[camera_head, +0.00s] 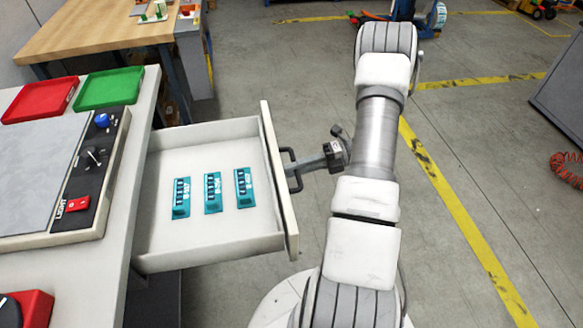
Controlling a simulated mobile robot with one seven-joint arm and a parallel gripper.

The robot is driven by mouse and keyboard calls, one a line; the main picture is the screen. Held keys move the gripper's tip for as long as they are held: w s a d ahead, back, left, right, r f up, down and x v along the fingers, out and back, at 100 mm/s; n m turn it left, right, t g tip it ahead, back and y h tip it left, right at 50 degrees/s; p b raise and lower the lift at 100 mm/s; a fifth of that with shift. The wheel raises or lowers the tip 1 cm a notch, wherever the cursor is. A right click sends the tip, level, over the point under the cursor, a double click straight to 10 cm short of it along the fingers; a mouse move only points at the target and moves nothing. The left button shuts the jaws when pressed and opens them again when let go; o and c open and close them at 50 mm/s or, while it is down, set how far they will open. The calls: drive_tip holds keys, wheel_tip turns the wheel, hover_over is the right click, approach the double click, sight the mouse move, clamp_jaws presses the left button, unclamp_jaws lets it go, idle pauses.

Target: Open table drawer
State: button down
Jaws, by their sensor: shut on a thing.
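The white table drawer (215,245) stands pulled out from the right side of the white table (118,215), with its inside open to view. Its front panel (279,190) carries a dark bar handle (290,168) on the outer face. My gripper (297,168) reaches in from the right and is shut on the handle. The fingertips are small here, and their exact hold is hard to see. Inside the drawer lie three teal cards with dark markings (181,198), (212,193), (244,188).
A red tray (41,100) and a green tray (110,88) sit on the table, beside a control panel with a blue button (102,120) and a red switch (77,204). A wooden workbench (100,28) stands behind. The floor (480,160) to the right is mostly clear.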

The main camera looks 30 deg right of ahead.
drive_tip(key=c, duration=0.8)
unclamp_jaws()
drive_tip(key=shift+c, duration=0.2)
drive_tip(key=v, duration=1.7)
drive_tip(key=shift+d+p, duration=0.25)
drive_tip(key=shift+p, duration=0.2)
